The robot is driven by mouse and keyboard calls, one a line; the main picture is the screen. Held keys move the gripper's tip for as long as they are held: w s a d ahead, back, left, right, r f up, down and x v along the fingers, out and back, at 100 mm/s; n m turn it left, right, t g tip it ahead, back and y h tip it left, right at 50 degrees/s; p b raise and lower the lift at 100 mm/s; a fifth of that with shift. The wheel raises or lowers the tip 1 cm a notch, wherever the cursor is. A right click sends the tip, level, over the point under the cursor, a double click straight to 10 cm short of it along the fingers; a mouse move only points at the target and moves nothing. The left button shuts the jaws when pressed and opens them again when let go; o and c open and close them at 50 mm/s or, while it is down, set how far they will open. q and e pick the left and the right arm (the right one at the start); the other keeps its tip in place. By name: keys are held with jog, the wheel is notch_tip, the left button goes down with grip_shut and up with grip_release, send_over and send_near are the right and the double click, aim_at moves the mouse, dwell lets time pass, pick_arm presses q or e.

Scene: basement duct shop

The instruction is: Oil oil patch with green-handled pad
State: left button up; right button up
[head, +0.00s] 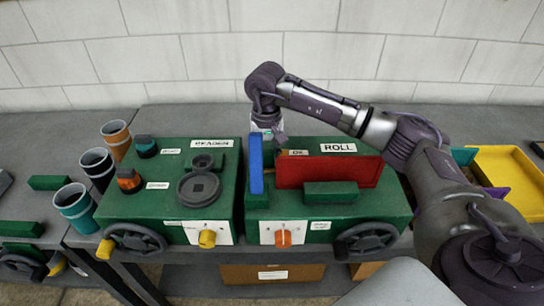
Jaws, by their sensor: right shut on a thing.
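My right gripper (267,125) points down behind the blue upright plate (256,164), above the back of the right green machine (225,275). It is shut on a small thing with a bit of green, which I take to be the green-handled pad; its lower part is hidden. A small label reading OIL (298,152) is just right of the gripper. The oil patch itself is not clearly visible, and I cannot tell whether the pad touches anything. My left gripper is not in view.
A red panel (330,171) and a ROLL sign (338,148) are right of the gripper. Several cups stand left; a yellow tray (508,182) lies right.

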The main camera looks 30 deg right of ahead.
jog(key=shift+w+d+f+b, duration=0.1)
jog(key=shift+w+d+b, duration=0.35)
jog(key=shift+w, duration=0.35)
jog(key=shift+w+d+f+b, duration=0.1)
jog(key=shift+w+d+b, duration=0.2)
jog(key=shift+w+d, duration=0.35)
jog(key=shift+w+d+r+b, duration=0.15)
jog(key=shift+w+d, duration=0.25)
jog(key=shift+w, duration=0.35)
jog(key=shift+w+d+f+b, duration=0.1)
jog(key=shift+w+d+b, duration=0.1)
jog(key=shift+w+d, duration=0.35)
jog(key=shift+w+d+r+b, duration=0.15)
jog(key=shift+w+d, duration=0.1)
jog(key=shift+w, duration=0.65)
notch_tip(320, 180, up, 6)
jog(key=p, duration=0.4)
jog(key=shift+r, duration=0.1)
jog(key=shift+r+p, duration=1.25)
jog(key=shift+r, duration=0.2)
jog(key=shift+s, duration=0.1)
jog(key=shift+f, duration=0.1)
